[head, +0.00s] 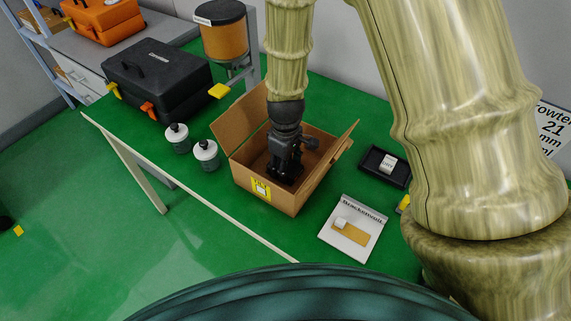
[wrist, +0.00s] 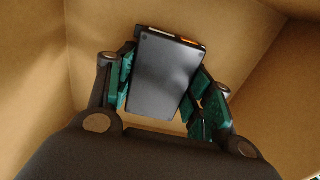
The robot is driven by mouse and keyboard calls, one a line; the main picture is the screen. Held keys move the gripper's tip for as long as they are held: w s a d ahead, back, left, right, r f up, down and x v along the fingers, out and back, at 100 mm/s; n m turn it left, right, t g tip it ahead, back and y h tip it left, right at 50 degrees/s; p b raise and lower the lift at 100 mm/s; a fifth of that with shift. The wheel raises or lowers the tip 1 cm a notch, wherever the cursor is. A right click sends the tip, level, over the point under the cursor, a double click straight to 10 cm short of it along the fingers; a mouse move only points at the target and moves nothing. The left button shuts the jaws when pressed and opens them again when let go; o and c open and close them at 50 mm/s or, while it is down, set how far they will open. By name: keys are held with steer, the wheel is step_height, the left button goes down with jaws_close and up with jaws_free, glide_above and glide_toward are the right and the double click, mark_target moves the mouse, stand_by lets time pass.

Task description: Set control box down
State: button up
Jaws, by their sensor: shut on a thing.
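The control box (wrist: 163,75) is a dark grey flat block with a small orange patch at its top edge, seen in the wrist view. My gripper (wrist: 165,92) is shut on it, with green-padded fingers on its left and right sides. In the head view my gripper (head: 284,168) reaches down inside an open cardboard box (head: 268,205). The control box is hidden there behind the gripper. Cardboard walls surround it in the wrist view. I cannot tell whether the control box touches the carton floor.
Two white bottles with dark caps (head: 206,155) stand left of the carton. A black tray (head: 385,167) and a white card (head: 353,229) lie to its right. A black case (head: 158,80) and an orange-brown canister (head: 223,38) stand behind. Raised carton flaps flank the arm.

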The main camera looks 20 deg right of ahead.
steer(key=shift+f, duration=0.1)
steer(key=o, duration=1.1)
step_height(320, 180, up, 12)
steer(key=b, duration=0.1)
stand_by(0.4)
steer(key=shift+r, duration=0.2)
